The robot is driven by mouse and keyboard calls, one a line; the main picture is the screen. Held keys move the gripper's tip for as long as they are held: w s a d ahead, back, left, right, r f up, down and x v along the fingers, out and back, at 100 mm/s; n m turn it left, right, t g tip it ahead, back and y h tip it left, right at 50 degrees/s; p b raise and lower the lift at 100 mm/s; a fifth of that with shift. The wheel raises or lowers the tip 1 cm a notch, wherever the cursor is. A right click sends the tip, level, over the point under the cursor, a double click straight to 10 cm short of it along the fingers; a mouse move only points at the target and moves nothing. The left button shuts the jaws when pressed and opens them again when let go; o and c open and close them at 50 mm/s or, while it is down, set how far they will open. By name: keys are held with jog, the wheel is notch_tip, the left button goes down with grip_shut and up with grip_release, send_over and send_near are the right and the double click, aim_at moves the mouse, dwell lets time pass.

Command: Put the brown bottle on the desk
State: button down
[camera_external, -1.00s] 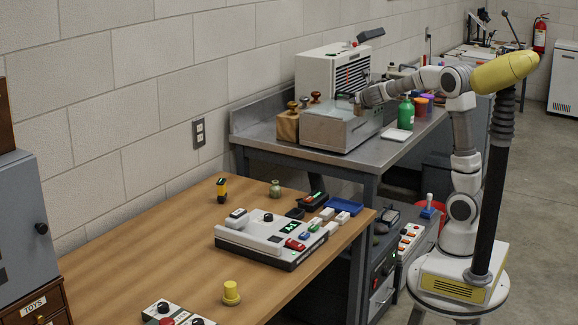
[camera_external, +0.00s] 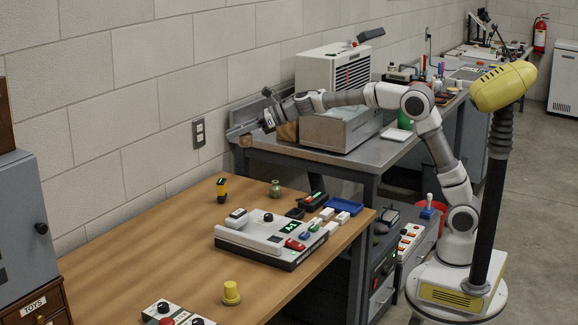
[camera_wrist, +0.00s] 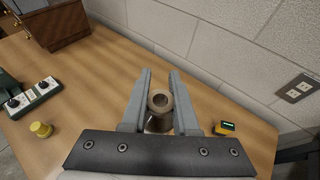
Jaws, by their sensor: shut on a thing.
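The brown bottle (camera_wrist: 159,101) is between the two fingers of my gripper (camera_wrist: 160,92) in the wrist view. I see its round open mouth from above; its lower body is mostly hidden. In the external view my gripper (camera_external: 243,136) reaches left past the metal bench's left end, and a small brown patch of the bottle (camera_external: 245,142) shows there. The wooden desk (camera_external: 140,245) is in front and to the left, below my gripper's level. Its bare top (camera_wrist: 110,95) also fills much of the wrist view. The bottle appears held up, apart from the desk.
On the desk stand a black-and-yellow item (camera_external: 221,190), a small greenish vase (camera_external: 275,188), a control console (camera_external: 268,236), a yellow knob (camera_external: 231,293) and a drawer cabinet (camera_external: 35,303). The desk's middle left is clear. A block wall (camera_external: 120,110) runs behind.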

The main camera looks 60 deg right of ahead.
jog(key=s+a+n+g+y, duration=0.2)
jog(key=s+a+n, duration=0.1)
jog(key=a, duration=0.4)
jog(key=s+a+n+g+y, duration=0.2)
jog(key=s+a+g, duration=0.1)
jog(key=a, duration=0.4)
notch_tip(320, 180, down, 19)
jog(key=a+f+b, duration=0.1)
jog(key=a+f, duration=0.1)
jog(key=a, duration=0.2)
jog(key=a+f+b, duration=0.2)
jog(key=a+f, duration=0.1)
jog(key=a, duration=0.1)
jog(key=a+f+b, duration=0.1)
jog(key=a+f, duration=0.1)
jog(key=a, duration=0.2)
jog(key=shift+s+f, duration=0.2)
jog(key=shift+s, duration=0.2)
jog(key=shift+a+f+b, duration=0.1)
jog(key=shift+f+b, duration=0.9)
jog(key=shift+f, duration=0.9)
jog(key=shift+f, duration=0.15)
jog(key=c, duration=1.1)
grip_release()
jog(key=o, duration=0.4)
